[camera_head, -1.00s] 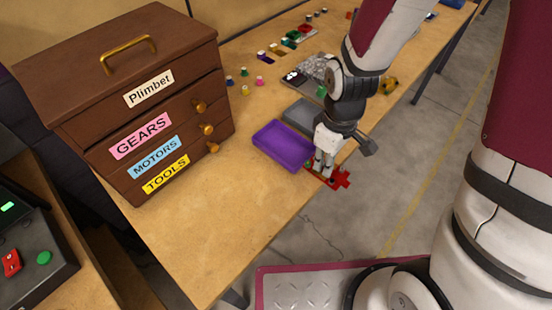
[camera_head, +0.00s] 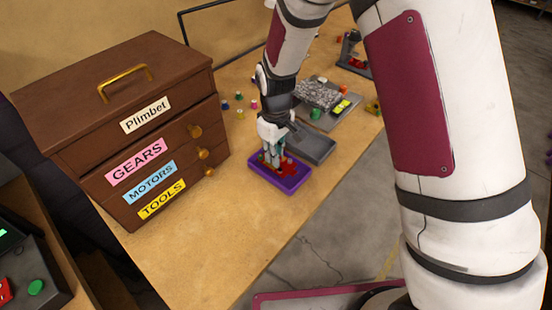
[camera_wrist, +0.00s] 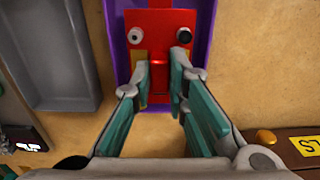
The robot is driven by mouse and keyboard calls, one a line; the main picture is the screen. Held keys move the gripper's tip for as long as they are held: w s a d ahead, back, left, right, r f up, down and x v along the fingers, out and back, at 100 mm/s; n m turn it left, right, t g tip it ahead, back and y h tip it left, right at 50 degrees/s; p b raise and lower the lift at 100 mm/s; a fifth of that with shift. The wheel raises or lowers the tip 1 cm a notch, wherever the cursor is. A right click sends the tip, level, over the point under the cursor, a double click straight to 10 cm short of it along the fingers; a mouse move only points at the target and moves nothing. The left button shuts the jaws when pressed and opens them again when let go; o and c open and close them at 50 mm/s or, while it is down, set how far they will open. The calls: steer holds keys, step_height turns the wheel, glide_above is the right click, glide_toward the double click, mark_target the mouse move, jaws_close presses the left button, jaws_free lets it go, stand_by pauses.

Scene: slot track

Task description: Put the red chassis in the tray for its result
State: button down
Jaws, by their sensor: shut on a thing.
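The red chassis (camera_head: 288,170) is at the purple tray (camera_head: 293,188), within its outline in the head view. My gripper (camera_head: 273,163) points down over the tray and is shut on the chassis. In the wrist view the chassis (camera_wrist: 159,22) shows a black round part and a white one, with a red raised part between my fingertips (camera_wrist: 160,72). Purple tray walls (camera_wrist: 203,40) show on both sides of it. Whether the chassis touches the tray floor cannot be told. A grey tray (camera_head: 316,146) lies just behind the purple one, and looks empty.
A wooden drawer cabinet (camera_head: 120,120) stands at the left. Several small coloured pegs (camera_head: 240,105) stand behind the trays. A grey board (camera_head: 338,115) with yellow and green parts lies further back. The table's front left (camera_head: 200,250) is clear.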

steer(key=shift+f, duration=1.2)
steer(key=shift+f, duration=0.1)
steer(key=c, duration=1.6)
jaws_free()
steer(key=shift+o, duration=0.2)
